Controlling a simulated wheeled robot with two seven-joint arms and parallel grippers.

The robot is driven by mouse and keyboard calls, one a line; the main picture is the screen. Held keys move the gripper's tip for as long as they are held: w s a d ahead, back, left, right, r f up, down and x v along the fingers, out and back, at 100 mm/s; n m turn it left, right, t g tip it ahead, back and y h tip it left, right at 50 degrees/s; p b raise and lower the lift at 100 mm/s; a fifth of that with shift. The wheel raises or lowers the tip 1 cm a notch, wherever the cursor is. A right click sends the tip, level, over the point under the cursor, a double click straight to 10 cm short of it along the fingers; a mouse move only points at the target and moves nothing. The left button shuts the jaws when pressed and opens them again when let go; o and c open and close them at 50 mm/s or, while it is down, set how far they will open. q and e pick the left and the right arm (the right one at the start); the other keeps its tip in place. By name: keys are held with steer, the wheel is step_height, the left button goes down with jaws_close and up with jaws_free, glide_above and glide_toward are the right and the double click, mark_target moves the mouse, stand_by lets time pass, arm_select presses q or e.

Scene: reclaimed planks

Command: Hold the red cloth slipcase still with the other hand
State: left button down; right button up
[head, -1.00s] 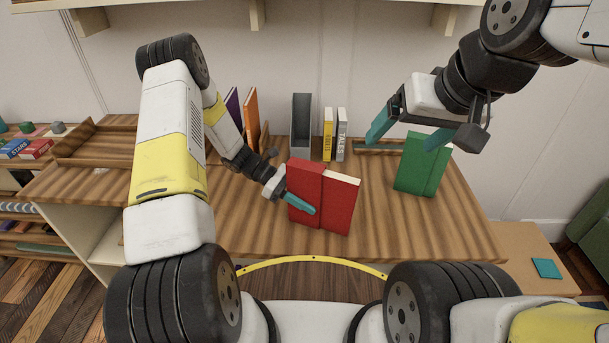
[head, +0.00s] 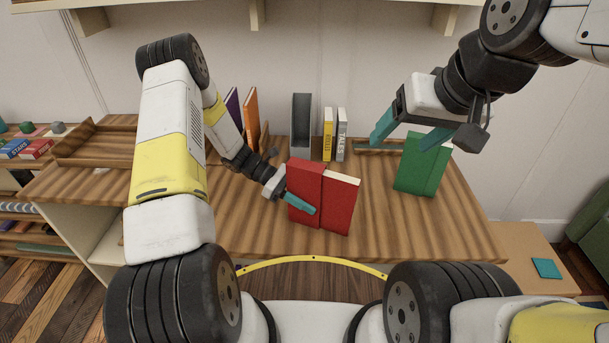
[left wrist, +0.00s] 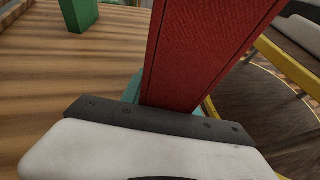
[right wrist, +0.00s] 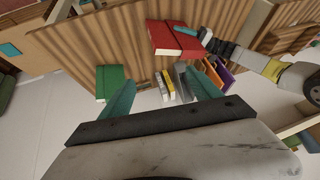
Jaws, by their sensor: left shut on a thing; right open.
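The red cloth slipcase (head: 305,180) stands upright on the wooden desk, with a red book (head: 341,204) showing cream page edges against its right side. I cannot tell how far the book sits inside it. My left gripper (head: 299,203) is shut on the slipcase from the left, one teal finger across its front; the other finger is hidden. In the left wrist view the red cloth (left wrist: 205,50) rises from between the jaws. My right gripper (head: 402,143) is open and empty above the desk's back right, apart from the slipcase. The slipcase also shows in the right wrist view (right wrist: 161,38).
A green book (head: 421,165) stands right of the slipcase, below my right gripper. Behind are a grey holder (head: 301,125), a yellow book (head: 327,134), a white book (head: 341,134) and an orange book (head: 251,115). The desk (head: 250,235) is clear in front.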

steer(key=shift+w+f, duration=0.1)
steer(key=shift+f, duration=0.1)
steer(key=c, duration=0.4)
steer(key=w+f+m+g+y, duration=0.1)
steer(key=f+m+g+y, duration=0.1)
steer(key=f, duration=0.3)
steer(key=w+f+m+g+y, duration=0.2)
steer(key=f+m+g, duration=0.1)
steer(key=f+m, duration=0.1)
steer(key=w+f+m+g+y, duration=0.2)
steer(key=f, duration=0.4)
steer(key=shift+a+f+m+g, duration=0.15)
steer(key=shift+a+m+g, duration=0.15)
steer(key=shift+m, duration=0.1)
steer(key=m+t+y, duration=0.7)
steer(key=m+y, duration=0.2)
steer(key=m, duration=0.5)
glide_toward(334, 201)
steer(key=shift+t, duration=0.3)
steer(key=x, duration=0.3)
steer(key=f+x, duration=0.1)
steer(key=x, duration=0.2)
steer(key=w+f+x, duration=0.1)
steer(key=x, duration=0.3)
steer(key=shift+d, duration=0.1)
steer(key=shift+f, duration=0.1)
jaws_close()
steer(key=shift+r, duration=0.25)
